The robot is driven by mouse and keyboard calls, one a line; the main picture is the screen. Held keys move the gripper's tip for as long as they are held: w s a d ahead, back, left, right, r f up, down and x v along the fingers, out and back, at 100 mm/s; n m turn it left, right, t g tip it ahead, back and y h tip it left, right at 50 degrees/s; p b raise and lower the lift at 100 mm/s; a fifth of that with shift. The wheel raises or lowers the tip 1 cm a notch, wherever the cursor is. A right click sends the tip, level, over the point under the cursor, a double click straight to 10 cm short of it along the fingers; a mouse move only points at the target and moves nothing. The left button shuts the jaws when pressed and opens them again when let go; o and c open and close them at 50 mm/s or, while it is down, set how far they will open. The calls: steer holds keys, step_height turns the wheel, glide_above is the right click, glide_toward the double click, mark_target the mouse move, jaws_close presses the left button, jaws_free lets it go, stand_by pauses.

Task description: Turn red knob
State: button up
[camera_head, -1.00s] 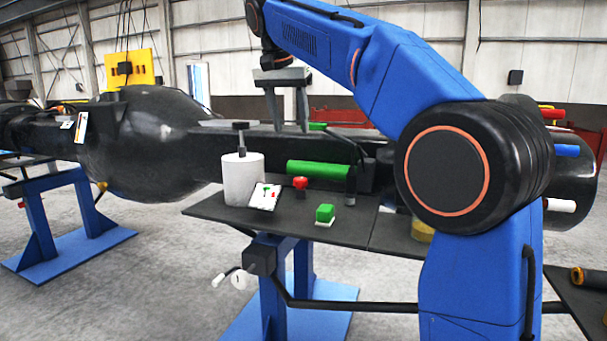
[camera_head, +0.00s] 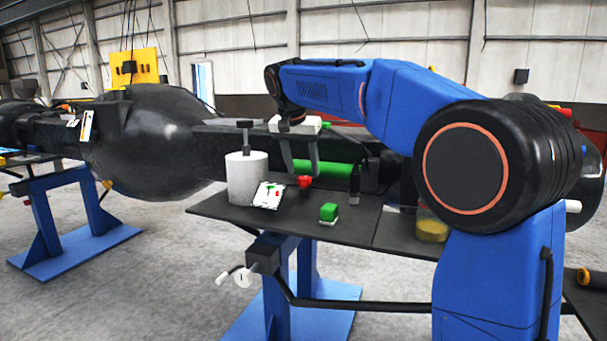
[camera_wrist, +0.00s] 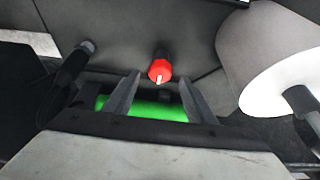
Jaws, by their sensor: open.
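The red knob (camera_head: 305,181) stands on the dark table, between the white cylinder and a black post. In the wrist view the red knob (camera_wrist: 160,71) has a pale mark on it and lies just beyond the fingertips, roughly midway between them. My gripper (camera_head: 302,172) is open and points down, close to the knob in the head view. In the wrist view my gripper (camera_wrist: 157,84) shows its two fingers spread with nothing held. I cannot tell whether a finger touches the knob.
A green cylinder (camera_head: 330,168) lies behind the knob. A white cylinder (camera_head: 247,180) with a dark handle and a marked card (camera_head: 268,195) stand to the left. A green block (camera_head: 328,212) sits in front, and a black post (camera_head: 354,186) to the right.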

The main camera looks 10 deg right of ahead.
mark_target(304, 181)
steer(key=shift+x, duration=1.4)
steer(key=c, duration=1.1)
steer(key=shift+o, duration=0.3)
